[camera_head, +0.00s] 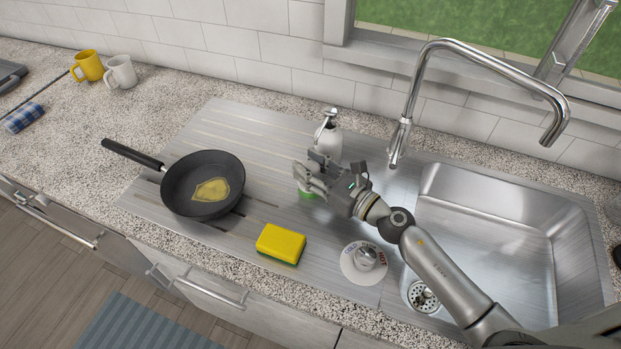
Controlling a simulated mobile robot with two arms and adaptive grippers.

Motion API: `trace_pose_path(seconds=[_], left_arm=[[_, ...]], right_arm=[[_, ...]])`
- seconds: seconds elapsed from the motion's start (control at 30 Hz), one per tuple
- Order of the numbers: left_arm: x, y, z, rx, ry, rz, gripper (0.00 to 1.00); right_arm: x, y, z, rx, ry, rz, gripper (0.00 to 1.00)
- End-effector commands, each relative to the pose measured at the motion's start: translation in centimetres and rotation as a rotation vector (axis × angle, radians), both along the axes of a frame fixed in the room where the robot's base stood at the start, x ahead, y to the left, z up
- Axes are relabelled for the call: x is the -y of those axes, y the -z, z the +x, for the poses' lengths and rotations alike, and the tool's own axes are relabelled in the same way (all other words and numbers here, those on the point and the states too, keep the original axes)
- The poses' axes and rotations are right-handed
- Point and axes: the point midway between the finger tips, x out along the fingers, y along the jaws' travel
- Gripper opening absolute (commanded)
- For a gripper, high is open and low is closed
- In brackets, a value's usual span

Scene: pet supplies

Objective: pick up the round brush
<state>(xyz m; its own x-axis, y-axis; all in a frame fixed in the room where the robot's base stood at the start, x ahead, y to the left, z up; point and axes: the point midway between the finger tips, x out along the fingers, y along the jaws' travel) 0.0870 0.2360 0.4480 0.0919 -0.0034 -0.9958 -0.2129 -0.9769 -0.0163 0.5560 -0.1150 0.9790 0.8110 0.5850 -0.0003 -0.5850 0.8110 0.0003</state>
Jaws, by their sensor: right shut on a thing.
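The round brush (308,195) shows as a small green edge on the metal drainboard (262,130), beneath my right gripper (303,180). My right arm comes in from the lower right, across the sink's left edge. The right gripper is shut on the brush, and its fingers hide most of it. I cannot tell whether the brush is touching the drainboard or just above it. My left gripper is not in view.
A soap dispenser (329,140) stands close behind the gripper. A yellow sponge (281,243) and a black frying pan (184,192) are to its left. The faucet (430,75), tap knob (365,258) and sink basin (485,235) are to the right.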

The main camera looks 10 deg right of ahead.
Motion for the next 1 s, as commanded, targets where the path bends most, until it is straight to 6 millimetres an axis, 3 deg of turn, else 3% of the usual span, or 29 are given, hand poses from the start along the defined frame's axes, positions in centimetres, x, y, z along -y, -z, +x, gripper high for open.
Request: trace_pose_path(seconds=[0.1, 0.47, 0.73, 0.8, 1.0], left_arm=[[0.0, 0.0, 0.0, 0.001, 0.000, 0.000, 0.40], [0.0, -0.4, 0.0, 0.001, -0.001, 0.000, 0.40], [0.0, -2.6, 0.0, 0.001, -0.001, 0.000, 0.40], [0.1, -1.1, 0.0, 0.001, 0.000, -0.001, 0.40], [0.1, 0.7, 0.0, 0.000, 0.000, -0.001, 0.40]], right_arm=[[0.0, 0.0, 0.0, 0.001, 0.001, -0.001, 0.10], [0.0, -0.7, 0.0, 0.001, 0.000, -0.002, 0.10], [0.1, -4.4, 0.0, 0.004, -0.001, -0.004, 0.10], [1.0, -3.0, -1.4, -0.003, 0.001, -0.003, 0.10], [3.4, -2.9, -4.9, -0.003, 0.000, -0.003, 0.10]])
